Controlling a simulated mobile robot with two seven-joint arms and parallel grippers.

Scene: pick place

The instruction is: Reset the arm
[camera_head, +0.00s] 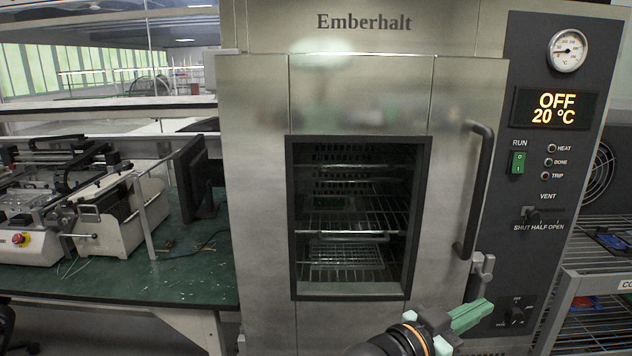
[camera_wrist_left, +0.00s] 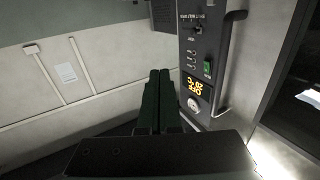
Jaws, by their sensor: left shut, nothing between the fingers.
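My left gripper (camera_head: 478,314) is at the lower right of the head view, low in front of the steel oven (camera_head: 258,190). Its green fingers point right, below the door latch (camera_head: 478,277), and seem apart from it. In the left wrist view the two fingers (camera_wrist_left: 159,74) lie side by side, shut and empty. That view shows the oven's control panel (camera_wrist_left: 200,62) upside down, to the right of the fingers. My right gripper is in neither view.
The oven door is shut, with a vertical handle (camera_head: 474,190) and wire racks behind its window. The display (camera_head: 553,108) reads OFF, 20 °C. A green bench (camera_head: 185,270) with machines stands left. A wire shelf (camera_head: 598,280) stands right, close to the oven.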

